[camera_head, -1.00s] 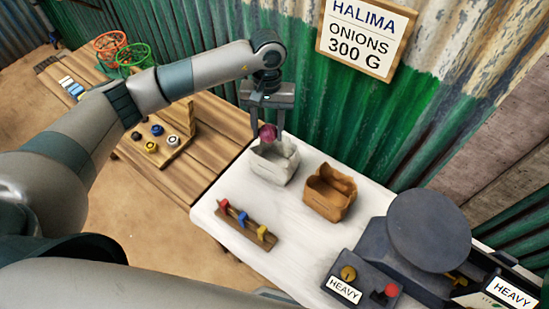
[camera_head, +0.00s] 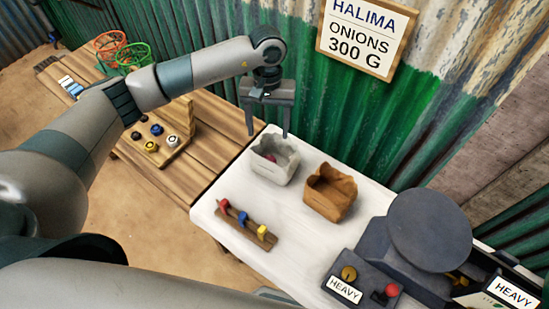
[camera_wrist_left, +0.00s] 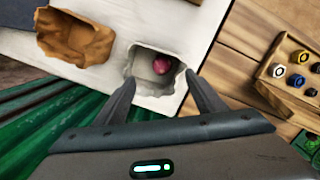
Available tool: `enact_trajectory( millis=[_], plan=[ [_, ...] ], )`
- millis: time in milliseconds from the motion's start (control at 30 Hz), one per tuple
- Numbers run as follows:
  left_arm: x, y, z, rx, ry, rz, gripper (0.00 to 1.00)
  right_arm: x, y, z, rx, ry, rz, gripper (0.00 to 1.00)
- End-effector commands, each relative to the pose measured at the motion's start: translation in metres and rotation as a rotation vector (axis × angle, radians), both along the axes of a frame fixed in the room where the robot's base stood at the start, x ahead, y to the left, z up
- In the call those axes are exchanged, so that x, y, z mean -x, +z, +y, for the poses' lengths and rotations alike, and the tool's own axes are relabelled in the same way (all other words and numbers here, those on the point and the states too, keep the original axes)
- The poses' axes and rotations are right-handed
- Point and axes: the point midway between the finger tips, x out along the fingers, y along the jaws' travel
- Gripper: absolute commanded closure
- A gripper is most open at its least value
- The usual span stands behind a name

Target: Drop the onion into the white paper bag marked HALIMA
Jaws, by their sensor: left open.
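The onion (camera_head: 270,158) is purple-red and lies inside the white paper bag (camera_head: 275,172), mostly hidden by its walls in the head view. In the left wrist view the onion (camera_wrist_left: 162,64) rests at one side of the open white bag (camera_wrist_left: 140,84). I cannot read a name on the bag itself. My left gripper (camera_head: 268,134) is open and empty, above and slightly behind the bag. In the left wrist view its fingers (camera_wrist_left: 160,86) are spread apart near the bag's edge. My right gripper is not in view.
A brown paper bag (camera_head: 329,195) stands right of the white bag on the white table (camera_head: 290,225). A wooden rack with coloured pegs (camera_head: 247,222) lies in front. A dark scale (camera_head: 425,230) fills the right end. The corrugated wall (camera_head: 360,110) rises close behind.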

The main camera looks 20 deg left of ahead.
Motion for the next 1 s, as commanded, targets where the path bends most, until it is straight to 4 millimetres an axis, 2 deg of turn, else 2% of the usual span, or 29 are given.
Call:
enact_trajectory(
  millis=[267,567,633,700,800,1000],
  plan=[
    [-0.006,0.037,0.001,0.0,-0.001,-0.005,0.36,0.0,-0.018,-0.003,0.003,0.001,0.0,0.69],
    [-0.013,0.098,0.002,-0.001,-0.001,-0.005,0.36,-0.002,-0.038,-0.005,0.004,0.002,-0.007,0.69],
    [-0.014,0.111,0.002,0.0,0.0,-0.004,0.36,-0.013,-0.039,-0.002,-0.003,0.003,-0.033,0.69],
    [-0.016,0.122,0.003,-0.001,0.0,-0.003,0.36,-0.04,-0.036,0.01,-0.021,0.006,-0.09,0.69],
    [-0.017,0.137,0.003,0.0,-0.001,-0.002,0.36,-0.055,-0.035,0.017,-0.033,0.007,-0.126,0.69],
    [-0.019,0.157,0.004,0.0,0.0,-0.002,0.36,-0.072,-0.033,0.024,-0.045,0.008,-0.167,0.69]
  ],
)
